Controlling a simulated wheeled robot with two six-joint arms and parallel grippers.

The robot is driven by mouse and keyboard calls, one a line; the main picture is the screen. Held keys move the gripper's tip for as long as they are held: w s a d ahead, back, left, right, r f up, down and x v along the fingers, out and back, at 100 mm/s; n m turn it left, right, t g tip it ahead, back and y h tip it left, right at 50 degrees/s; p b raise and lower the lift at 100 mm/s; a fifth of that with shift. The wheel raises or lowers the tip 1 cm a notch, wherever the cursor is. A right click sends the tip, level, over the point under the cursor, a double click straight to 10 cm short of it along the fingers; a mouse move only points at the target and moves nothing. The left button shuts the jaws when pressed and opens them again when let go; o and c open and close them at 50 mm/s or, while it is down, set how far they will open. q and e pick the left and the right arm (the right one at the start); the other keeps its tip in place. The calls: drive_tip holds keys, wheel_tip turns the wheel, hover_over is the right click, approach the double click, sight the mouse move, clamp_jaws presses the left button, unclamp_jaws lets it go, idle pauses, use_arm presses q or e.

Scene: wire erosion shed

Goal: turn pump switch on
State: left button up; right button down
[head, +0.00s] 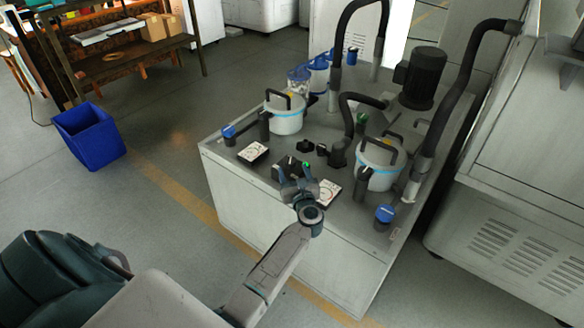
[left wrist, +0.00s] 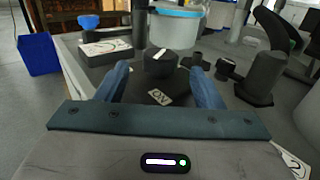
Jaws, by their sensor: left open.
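The pump switch (left wrist: 160,63) is a black round knob with a pale mark on top, on a dark box. A tilted label (left wrist: 160,97) reading ON lies in front of the knob in the left wrist view. My left gripper (left wrist: 158,85) is open, with one blue finger on each side of the switch and gaps to the knob. In the head view my left gripper (head: 297,183) reaches over the front of the grey cabinet top and partly hides the switch box. A right gripper does not show.
The grey cabinet (head: 240,205) carries white lidded pots (head: 285,118), black hoses (head: 460,85), blue-capped valves (head: 384,213), dial gauges (head: 252,152) and a black motor (head: 424,78). A blue bin (head: 88,135) stands on the floor at left.

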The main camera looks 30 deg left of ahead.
use_arm(q)
drive_tip(key=v, duration=0.6)
drive_tip(key=shift+s+d+b, duration=0.15)
drive_tip(key=shift+s+b, duration=0.05)
drive_tip(key=shift+b, duration=0.2)
drive_tip(key=shift+s+d, duration=0.35)
drive_tip(key=shift+d, duration=0.05)
drive_tip(key=shift+r, duration=0.1)
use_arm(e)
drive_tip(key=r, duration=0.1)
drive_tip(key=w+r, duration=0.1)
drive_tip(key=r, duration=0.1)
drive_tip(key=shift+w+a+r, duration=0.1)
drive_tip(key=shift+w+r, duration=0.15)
